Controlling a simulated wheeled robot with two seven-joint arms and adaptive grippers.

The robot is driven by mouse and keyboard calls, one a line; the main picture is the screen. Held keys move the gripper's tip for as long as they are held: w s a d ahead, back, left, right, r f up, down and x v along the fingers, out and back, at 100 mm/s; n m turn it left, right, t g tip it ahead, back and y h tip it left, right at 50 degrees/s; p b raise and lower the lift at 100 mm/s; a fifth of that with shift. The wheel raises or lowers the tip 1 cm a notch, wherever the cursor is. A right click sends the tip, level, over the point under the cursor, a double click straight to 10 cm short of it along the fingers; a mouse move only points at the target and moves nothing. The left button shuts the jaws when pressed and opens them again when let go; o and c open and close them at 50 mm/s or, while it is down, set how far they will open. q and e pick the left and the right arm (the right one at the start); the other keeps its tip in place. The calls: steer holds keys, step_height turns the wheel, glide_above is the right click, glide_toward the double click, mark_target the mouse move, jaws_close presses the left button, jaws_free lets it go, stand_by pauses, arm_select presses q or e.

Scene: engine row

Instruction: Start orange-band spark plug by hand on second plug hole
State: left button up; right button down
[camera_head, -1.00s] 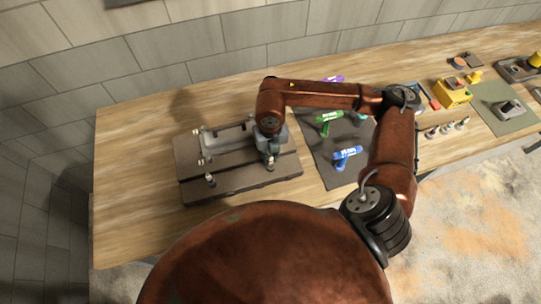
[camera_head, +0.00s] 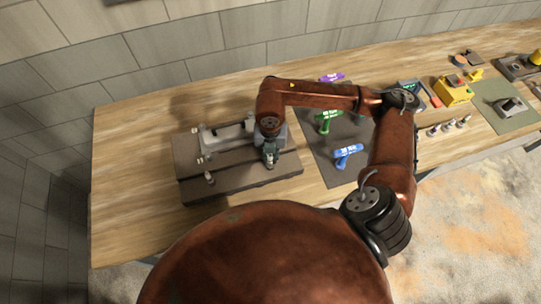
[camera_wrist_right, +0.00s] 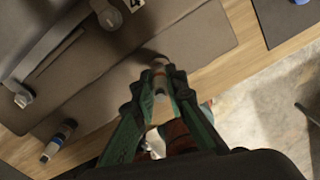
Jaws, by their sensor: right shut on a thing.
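My right gripper (camera_head: 270,160) is over the right part of the dark grey engine block (camera_head: 240,183). In the right wrist view its green fingers (camera_wrist_right: 160,78) are shut on a small pale, cylindrical piece (camera_wrist_right: 158,66), which looks like the spark plug. No orange band can be made out on it, and its far end is hard to see. I cannot tell whether it touches the block or which hole lies below it. A small upright plug-like part (camera_head: 209,177) stands at the block's left front. My left gripper is out of view.
The wooden bench (camera_head: 130,190) is clear at left.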

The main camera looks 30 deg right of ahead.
steer(key=c, duration=1.8)
jaws_free()
steer(key=shift+c, duration=0.2)
steer(key=shift+r, duration=0.1)
step_height(320, 180, up, 12)
steer(key=shift+f, duration=0.1)
